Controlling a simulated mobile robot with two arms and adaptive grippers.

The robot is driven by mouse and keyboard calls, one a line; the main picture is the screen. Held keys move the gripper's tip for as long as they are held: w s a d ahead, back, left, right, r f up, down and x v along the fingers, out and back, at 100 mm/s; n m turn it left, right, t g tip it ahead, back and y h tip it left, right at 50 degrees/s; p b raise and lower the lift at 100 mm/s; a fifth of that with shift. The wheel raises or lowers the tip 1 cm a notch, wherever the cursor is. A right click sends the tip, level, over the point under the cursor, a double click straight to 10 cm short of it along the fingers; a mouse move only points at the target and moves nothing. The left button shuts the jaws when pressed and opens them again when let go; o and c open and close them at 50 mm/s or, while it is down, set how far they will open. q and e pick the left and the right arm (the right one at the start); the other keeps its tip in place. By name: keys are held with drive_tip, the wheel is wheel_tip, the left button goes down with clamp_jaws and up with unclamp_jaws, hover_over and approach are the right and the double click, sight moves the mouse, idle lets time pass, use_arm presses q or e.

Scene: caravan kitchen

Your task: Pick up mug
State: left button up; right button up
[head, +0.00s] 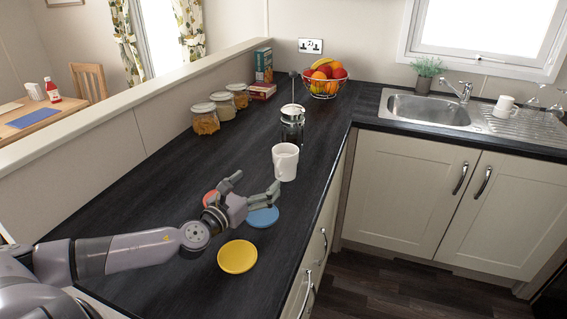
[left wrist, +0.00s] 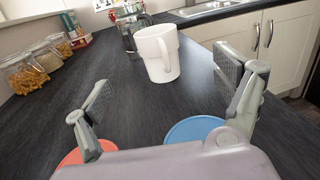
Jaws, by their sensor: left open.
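A white mug (head: 285,162) stands upright on the dark counter, in front of the French press. It also shows in the left wrist view (left wrist: 158,54), ahead of the fingers and between them, with its handle turned toward the camera. My left gripper (head: 256,184) is open and empty, low over the counter on the near side of the mug. Its fingers are apart from the mug. My right gripper is in neither view.
A blue saucer (head: 263,217) and a red saucer (head: 211,198) lie by the gripper; a yellow one (head: 238,257) is nearer. A French press (head: 292,127) stands behind the mug. Glass jars (head: 205,119) line the left, and a fruit basket (head: 325,83) is farther back.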

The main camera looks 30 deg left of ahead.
use_arm(q)
drive_tip(key=shift+w+a, duration=0.2)
drive_tip(key=shift+w, duration=0.95)
drive_tip(key=p, duration=0.2)
approach(291, 151)
drive_tip(key=shift+w, duration=3.05)
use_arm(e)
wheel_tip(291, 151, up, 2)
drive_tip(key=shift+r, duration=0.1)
use_arm(q)
drive_tip(key=shift+s, duration=0.1)
drive_tip(key=shift+r, duration=0.1)
drive_tip(key=c, duration=1.5)
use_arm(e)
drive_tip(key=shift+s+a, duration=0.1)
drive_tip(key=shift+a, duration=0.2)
